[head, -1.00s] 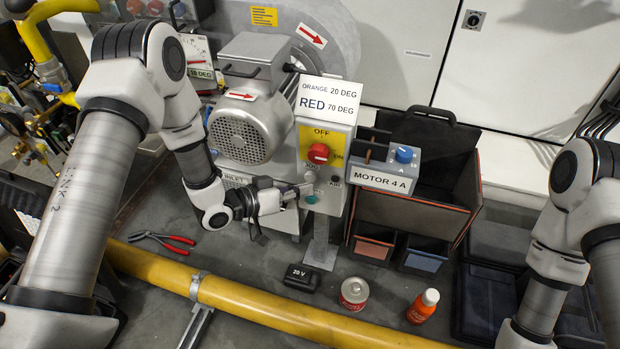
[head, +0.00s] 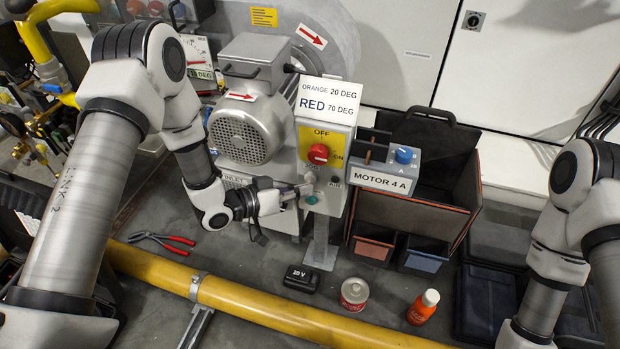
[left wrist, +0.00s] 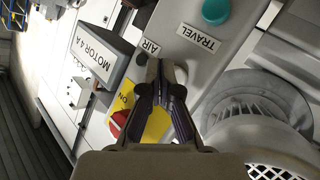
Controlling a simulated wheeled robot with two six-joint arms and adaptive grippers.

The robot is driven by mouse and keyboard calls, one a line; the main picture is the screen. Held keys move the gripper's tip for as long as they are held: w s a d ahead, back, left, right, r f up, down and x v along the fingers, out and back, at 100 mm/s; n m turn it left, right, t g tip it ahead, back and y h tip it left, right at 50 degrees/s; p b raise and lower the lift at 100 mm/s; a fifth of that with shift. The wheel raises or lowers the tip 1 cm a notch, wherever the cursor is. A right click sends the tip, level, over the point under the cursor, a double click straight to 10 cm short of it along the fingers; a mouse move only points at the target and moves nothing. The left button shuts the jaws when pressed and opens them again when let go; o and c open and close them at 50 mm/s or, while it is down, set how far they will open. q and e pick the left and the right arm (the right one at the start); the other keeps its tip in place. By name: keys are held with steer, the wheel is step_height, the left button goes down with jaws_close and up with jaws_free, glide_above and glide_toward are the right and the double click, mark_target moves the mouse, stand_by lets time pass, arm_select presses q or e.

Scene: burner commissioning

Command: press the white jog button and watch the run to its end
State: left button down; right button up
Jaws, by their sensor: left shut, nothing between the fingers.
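My right gripper is out of view.
The motor (head: 240,135) is left of the panel. A MOTOR 4 A box (head: 391,168) and an open organiser (head: 415,210) stand right.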

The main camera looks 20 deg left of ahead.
arm_select(q)
steer(key=shift+w, duration=0.15)
steer(key=shift+w, duration=0.3)
